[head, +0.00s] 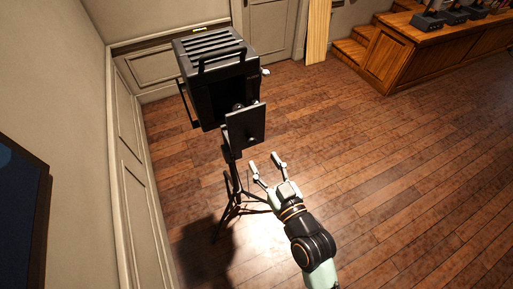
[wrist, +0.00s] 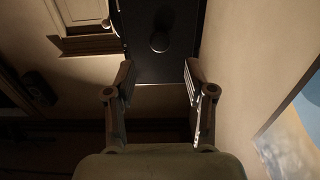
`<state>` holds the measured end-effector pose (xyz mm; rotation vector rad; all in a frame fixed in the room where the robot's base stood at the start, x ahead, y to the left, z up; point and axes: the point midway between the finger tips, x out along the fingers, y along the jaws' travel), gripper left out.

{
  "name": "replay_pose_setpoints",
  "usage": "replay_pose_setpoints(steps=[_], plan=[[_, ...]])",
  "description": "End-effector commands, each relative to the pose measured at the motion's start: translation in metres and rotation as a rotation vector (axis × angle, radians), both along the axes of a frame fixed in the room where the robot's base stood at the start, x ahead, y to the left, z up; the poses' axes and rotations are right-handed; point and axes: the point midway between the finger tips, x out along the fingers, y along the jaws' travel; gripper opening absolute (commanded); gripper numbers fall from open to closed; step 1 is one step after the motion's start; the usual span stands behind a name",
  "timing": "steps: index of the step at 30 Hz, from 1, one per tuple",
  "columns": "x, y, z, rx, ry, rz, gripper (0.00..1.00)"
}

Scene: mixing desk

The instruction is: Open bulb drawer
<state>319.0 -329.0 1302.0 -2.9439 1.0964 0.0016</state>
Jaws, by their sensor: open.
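A black box-shaped lamp housing (head: 218,82) with a slatted top stands on a tripod in the head view. A flat dark panel (head: 245,126) sits at its front lower side, with a round knob (head: 238,107) just above it. In the wrist view a dark face (wrist: 160,66) with a round knob (wrist: 160,42) shows ahead, beyond the fingers. I cannot tell which part is the bulb drawer. My gripper (head: 265,166) is open and empty, below and in front of the panel and apart from it; its fingers also show in the wrist view (wrist: 160,80).
The thin tripod legs (head: 237,203) spread on the wooden floor left of my gripper. A panelled wall (head: 134,190) runs along the left, with a dark framed screen (head: 22,215) near. Wooden steps and a counter (head: 425,55) stand at the back right. The floor to the right is clear.

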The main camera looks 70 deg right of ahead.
Motion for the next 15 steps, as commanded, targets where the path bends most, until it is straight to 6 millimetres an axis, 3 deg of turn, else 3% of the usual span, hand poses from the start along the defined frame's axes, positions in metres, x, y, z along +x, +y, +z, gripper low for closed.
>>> replay_pose_setpoints(steps=[6,15], plan=[[-0.03,0.025,0.0,0.001,-0.001,-0.001,0.54],[-0.035,0.03,0.001,-0.001,-0.001,0.0,0.54]])
